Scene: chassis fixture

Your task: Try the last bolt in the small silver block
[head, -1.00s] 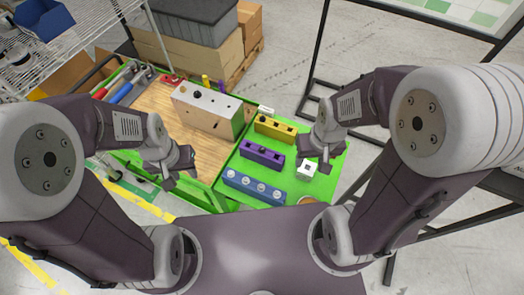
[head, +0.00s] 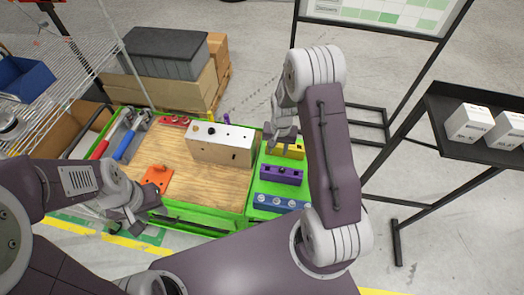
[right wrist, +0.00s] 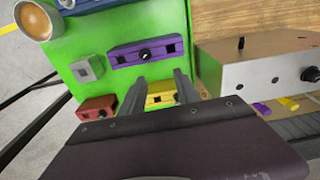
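The small silver block (right wrist: 87,69) sits on the green surface in the right wrist view, with a dark square hole in its face. My right arm hides it in the head view. In the head view the right gripper (head: 281,140) is over the yellow block (head: 292,152). The yellow block also shows behind the fingers in the right wrist view (right wrist: 163,95). The purple block (right wrist: 146,52) has a dark bolt in its middle. My left gripper (head: 137,208) hangs over the tray's front left; its opening is unclear.
A white-fronted box (head: 222,145) stands left of the yellow block. A blue block (head: 281,202) with several silver rounds lies in front. A red block (right wrist: 97,108) is near the silver one. An orange bracket (head: 155,179) lies on the wooden board (head: 205,187). A black shelf stands right.

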